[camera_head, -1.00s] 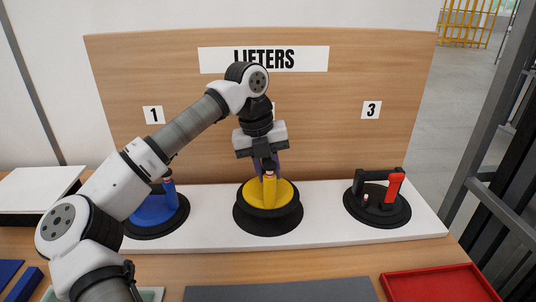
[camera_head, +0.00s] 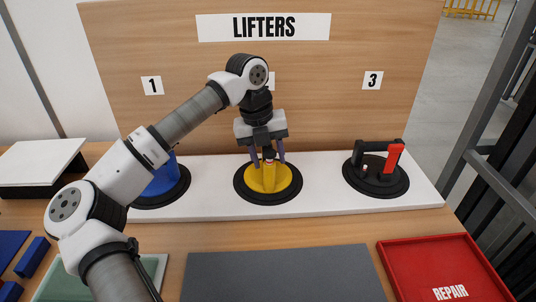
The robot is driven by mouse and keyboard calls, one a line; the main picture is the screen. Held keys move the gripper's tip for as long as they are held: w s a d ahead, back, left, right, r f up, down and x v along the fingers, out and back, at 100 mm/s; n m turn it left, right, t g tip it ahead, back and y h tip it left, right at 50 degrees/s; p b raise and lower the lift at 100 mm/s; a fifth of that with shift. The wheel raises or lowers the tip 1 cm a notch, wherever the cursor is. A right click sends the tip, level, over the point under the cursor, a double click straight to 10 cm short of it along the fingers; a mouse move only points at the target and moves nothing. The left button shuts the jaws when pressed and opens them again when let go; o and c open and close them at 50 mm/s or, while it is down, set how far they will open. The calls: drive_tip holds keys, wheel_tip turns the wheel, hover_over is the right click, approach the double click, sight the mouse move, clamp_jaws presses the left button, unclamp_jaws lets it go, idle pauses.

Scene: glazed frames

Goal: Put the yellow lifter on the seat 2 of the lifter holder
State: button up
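The yellow lifter (camera_head: 257,183) sits upright on the middle black round seat (camera_head: 243,198) of the white lifter holder (camera_head: 322,204), between the places labelled 1 and 3. The middle label is mostly hidden behind my arm. My gripper (camera_head: 268,161) points down just above the lifter. Its fingers are spread apart on either side of the top of the lifter's handle, with gaps showing. It is open and holds nothing.
A blue lifter (camera_head: 161,182) sits on the left seat, partly hidden by my arm. A grey mat (camera_head: 285,275) and red REPAIR tray (camera_head: 440,268) lie in front.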

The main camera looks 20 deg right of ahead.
sight(259, 172)
wheel_tip(259, 172, up, 12)
drive_tip(key=a+b, duration=0.1)
drive_tip(key=a, duration=0.1)
drive_tip(key=shift+w+a, duration=0.15)
drive_tip(key=shift+w, duration=0.1)
idle(0.5)
